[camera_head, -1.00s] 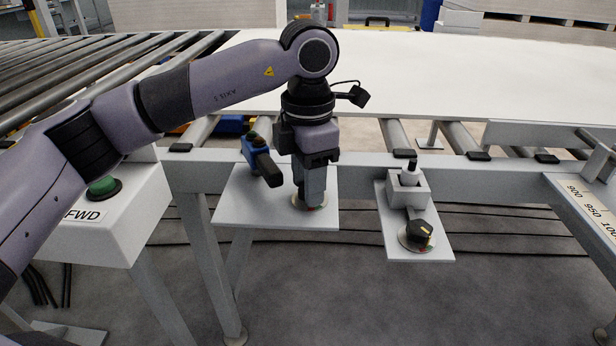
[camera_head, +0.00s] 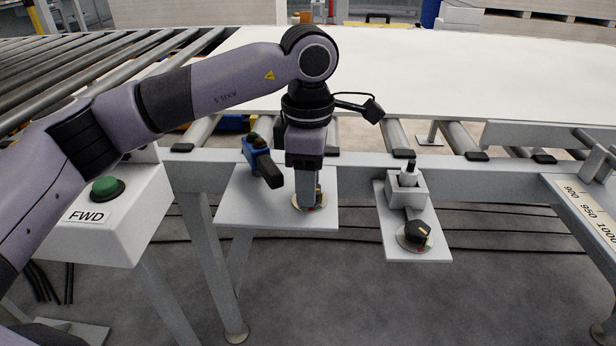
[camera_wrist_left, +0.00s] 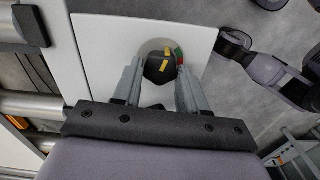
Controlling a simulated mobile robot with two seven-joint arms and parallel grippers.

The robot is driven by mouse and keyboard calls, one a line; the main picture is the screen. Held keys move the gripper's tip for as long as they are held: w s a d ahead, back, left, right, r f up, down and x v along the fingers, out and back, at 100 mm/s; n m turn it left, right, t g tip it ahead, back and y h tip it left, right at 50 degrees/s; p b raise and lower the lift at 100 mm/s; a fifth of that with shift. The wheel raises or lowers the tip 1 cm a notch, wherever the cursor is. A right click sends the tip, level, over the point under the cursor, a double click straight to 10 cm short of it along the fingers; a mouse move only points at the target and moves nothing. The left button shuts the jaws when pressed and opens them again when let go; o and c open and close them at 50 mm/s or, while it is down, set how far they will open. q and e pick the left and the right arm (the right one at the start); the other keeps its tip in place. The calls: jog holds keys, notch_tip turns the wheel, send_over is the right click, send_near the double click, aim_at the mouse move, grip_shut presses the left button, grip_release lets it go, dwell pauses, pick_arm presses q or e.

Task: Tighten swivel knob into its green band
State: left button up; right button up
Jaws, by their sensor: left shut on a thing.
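The swivel knob (camera_wrist_left: 158,70) is dark with a yellow mark and sits on a round pale dial on the left plate (camera_head: 240,205). Another yellow mark and small green and red bands (camera_wrist_left: 179,56) show at the dial in the left wrist view. I cannot tell whether the knob's mark lines up with the green. My left gripper (camera_head: 309,200) points straight down, its fingers shut on either side of the knob. In the head view the fingers hide most of the knob. My right gripper is not in view.
A blue-and-black lever device (camera_head: 262,163) stands close left of my left gripper. A second plate (camera_head: 425,250) to the right carries another black knob (camera_head: 416,233) and a white socket block (camera_head: 406,187). A box with a green FWD button (camera_head: 107,188) is at left.

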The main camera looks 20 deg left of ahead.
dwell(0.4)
pick_arm(q)
jog(key=o, duration=1.1)
jog(key=shift+c, duration=0.2)
jog(key=shift+r+p, duration=0.65)
jog(key=shift+r, duration=2.95)
